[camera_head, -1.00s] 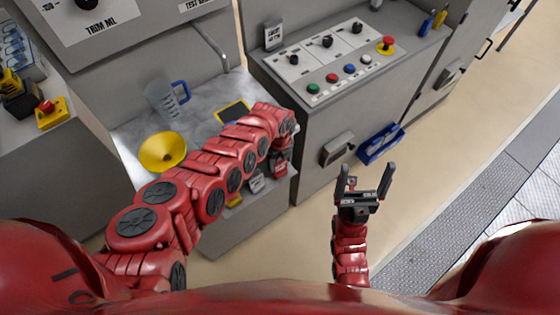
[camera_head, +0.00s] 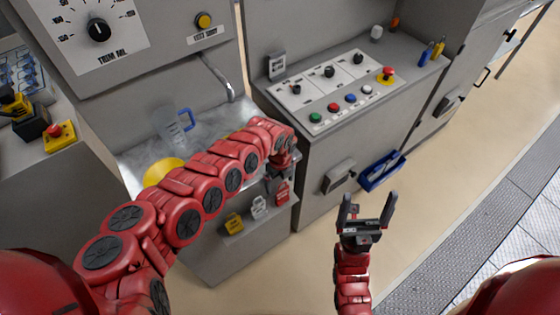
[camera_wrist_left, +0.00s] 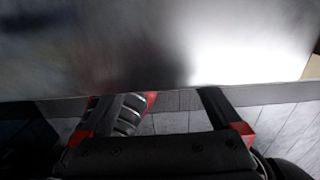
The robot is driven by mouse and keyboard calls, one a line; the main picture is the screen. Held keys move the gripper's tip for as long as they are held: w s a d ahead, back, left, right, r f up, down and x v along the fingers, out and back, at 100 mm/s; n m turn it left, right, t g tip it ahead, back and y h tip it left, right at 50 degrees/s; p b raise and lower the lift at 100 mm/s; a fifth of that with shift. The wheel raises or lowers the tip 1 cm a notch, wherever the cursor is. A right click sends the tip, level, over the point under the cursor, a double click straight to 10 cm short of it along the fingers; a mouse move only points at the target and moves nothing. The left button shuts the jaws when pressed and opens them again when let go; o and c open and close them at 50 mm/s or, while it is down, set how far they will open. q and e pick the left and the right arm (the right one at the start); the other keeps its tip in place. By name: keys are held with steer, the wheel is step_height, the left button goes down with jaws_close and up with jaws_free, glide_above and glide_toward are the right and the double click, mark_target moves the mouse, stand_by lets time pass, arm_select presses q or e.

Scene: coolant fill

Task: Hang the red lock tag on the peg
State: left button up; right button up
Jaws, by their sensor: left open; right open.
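The red lock tag (camera_head: 282,193) hangs low at the front side of the metal-topped bench, to the right of a white tag (camera_head: 260,207) and a yellow tag (camera_head: 234,223). What holds it up is too small to tell. My left gripper (camera_head: 279,171) is just above the red tag, partly hidden by its own wrist; I cannot tell whether it touches the tag. In the left wrist view its fingers (camera_wrist_left: 167,97) are apart, and no tag is clearly seen between them. My right gripper (camera_head: 368,207) is open and empty over the floor. I cannot make out a free peg.
The bench top (camera_head: 140,150) holds a clear jug with a blue handle (camera_head: 176,127) and a yellow funnel (camera_head: 162,171), partly behind my left arm. A control panel (camera_head: 335,90) stands to the right. A blue bin (camera_head: 381,171) is beside its cabinet. The floor at right is clear.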

arm_select(q)
step_height(320, 180, up, 12)
steer(key=shift+f, duration=0.15)
stand_by(0.3)
